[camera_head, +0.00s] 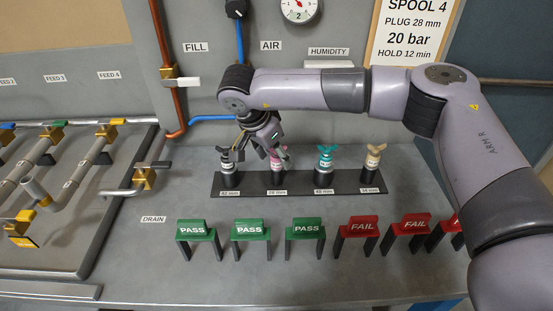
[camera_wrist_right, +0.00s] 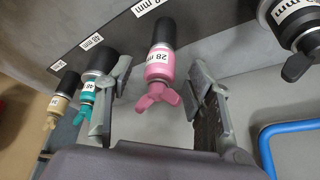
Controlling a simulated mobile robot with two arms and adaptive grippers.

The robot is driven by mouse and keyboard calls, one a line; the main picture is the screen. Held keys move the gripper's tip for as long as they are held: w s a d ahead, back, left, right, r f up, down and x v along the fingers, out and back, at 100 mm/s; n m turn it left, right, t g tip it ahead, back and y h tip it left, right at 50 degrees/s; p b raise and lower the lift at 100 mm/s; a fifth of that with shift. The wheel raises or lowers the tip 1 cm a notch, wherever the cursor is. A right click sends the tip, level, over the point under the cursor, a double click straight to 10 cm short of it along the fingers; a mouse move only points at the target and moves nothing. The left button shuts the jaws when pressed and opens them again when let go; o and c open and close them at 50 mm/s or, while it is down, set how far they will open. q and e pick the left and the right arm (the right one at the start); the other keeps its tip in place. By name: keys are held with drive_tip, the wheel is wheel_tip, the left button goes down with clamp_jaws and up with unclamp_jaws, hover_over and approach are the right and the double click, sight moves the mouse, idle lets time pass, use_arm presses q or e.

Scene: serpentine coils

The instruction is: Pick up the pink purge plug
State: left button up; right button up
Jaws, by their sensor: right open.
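The pink purge plug (camera_head: 277,160) stands in the black rack (camera_head: 300,184), second from the left, above a 28 mm label. It has a dark cylinder end and a wing-shaped handle. In the right wrist view the pink plug (camera_wrist_right: 158,72) lies between the two spread fingers of my right gripper (camera_wrist_right: 163,100), with a gap on each side. The gripper is open and holds nothing. My left gripper is not in view.
A black plug (camera_head: 228,162) stands left of the pink one; a teal plug (camera_head: 325,158) and a tan plug (camera_head: 372,157) stand right. Green PASS stands (camera_head: 250,230) and red FAIL stands (camera_head: 358,228) line the front. Pipes with valves (camera_head: 145,178) are at left.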

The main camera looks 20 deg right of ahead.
drive_tip(key=shift+x, duration=1)
drive_tip(key=shift+d, duration=0.1)
drive_tip(key=shift+r, duration=0.1)
clamp_jaws()
